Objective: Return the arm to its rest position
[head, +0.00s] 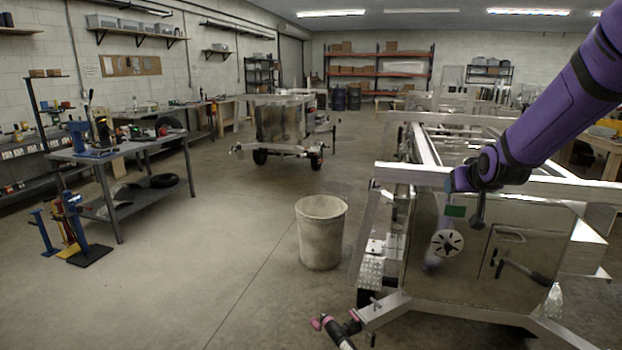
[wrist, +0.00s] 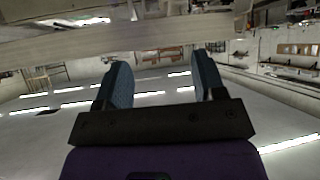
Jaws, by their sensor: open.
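My purple arm (head: 570,95) reaches down from the upper right in the head view, over the near aluminium trailer (head: 412,315). My gripper (head: 455,181) is at the trailer's top front rail (head: 410,175); whether it touches the rail cannot be told. In the wrist view my gripper (wrist: 160,78) shows two blue fingers spread wide apart, with nothing held between them. A pale beam (wrist: 120,45) crosses that view just beyond the fingertips.
A beige bin (head: 321,232) stands to the left of the trailer. A workbench (head: 125,155) and a second trailer (head: 280,122) are farther off. The floor at left centre is clear.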

